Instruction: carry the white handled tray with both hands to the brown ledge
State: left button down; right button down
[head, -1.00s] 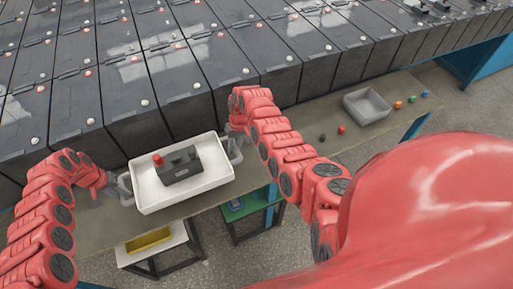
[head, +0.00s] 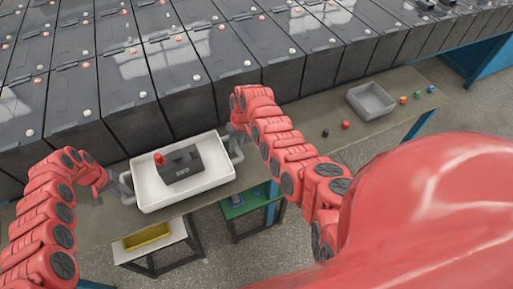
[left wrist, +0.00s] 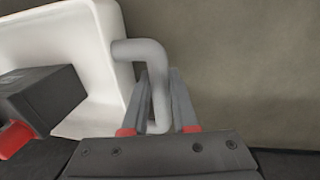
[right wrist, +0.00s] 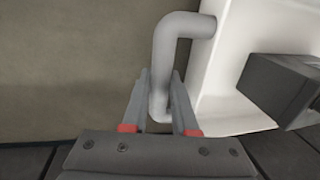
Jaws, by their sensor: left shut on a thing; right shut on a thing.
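The white tray (head: 205,186) with grey handles is level in front of me and carries a dark grey block with a red knob (head: 180,165). My left gripper (head: 112,187) is shut on the left handle (left wrist: 150,55). My right gripper (head: 238,143) is shut on the right handle (right wrist: 168,45). In both wrist views the fingers straddle the handle bar. The brown ledge (head: 295,137) runs below and behind the tray, along the batteries. The head view does not clearly show whether the tray touches it.
Rows of dark batteries (head: 195,90) rise behind the ledge. A grey bin (head: 371,101) and several small coloured pieces (head: 345,125) sit on the ledge at right. Below are a white stand (head: 128,254) with a yellow tray (head: 147,236) and a green stand (head: 236,210).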

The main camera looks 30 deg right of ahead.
pick_arm(q)
jog(key=shift+a+f+b, duration=0.1)
jog(key=shift+f+b, duration=0.45)
jog(key=shift+f, duration=0.15)
pick_arm(e)
jog(key=shift+d+f, duration=0.1)
jog(key=shift+f, duration=0.6)
pick_arm(q)
jog(key=c, duration=1.1)
grip_release()
pick_arm(e)
jog(key=c, duration=1.1)
grip_release()
pick_arm(q)
jog(key=o, duration=0.4)
jog(key=shift+s, duration=0.1)
pick_arm(e)
jog(key=o, duration=0.4)
jog(key=shift+s, duration=0.1)
